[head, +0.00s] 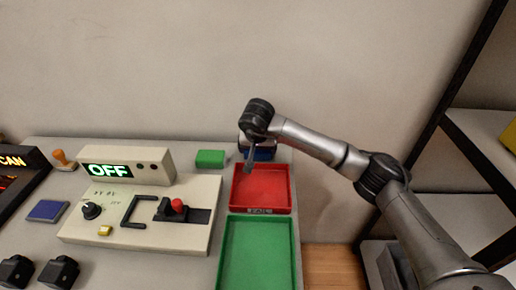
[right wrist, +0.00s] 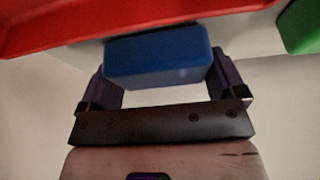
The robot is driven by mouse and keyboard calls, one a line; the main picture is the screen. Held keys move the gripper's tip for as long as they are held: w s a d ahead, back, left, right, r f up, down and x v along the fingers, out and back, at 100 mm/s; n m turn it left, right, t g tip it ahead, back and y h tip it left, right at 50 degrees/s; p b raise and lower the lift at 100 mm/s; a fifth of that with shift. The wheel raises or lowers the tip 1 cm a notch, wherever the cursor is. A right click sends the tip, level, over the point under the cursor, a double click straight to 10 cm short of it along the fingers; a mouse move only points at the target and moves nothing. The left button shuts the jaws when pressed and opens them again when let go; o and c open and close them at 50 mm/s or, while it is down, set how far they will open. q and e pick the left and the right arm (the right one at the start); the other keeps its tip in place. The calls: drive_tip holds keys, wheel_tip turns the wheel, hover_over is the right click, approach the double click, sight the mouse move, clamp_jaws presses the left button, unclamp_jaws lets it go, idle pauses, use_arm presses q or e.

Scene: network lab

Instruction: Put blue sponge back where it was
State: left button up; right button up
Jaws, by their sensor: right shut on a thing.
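The blue sponge (right wrist: 157,55) is a blue block between the two fingers of my right gripper (right wrist: 163,78), which is shut on it. In the head view the blue sponge (head: 264,155) shows partly behind my right gripper (head: 250,158), at the back right of the table, just behind the red tray (head: 262,187). The head view does not clearly show whether the sponge touches the table. My left gripper is in neither view.
A green block (head: 211,158) lies left of the sponge. A green tray (head: 259,254) is in front of the red one. A control panel (head: 140,215) with an OFF display (head: 108,170) and a blue pad (head: 47,211) are to the left. A shelf (head: 480,140) stands right.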

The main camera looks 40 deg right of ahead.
drive_tip(key=shift+f, duration=0.1)
drive_tip(key=o, duration=0.5)
drive_tip(key=shift+o, duration=0.2)
drive_tip(key=p+v, duration=0.5)
drive_tip(key=v, duration=0.7)
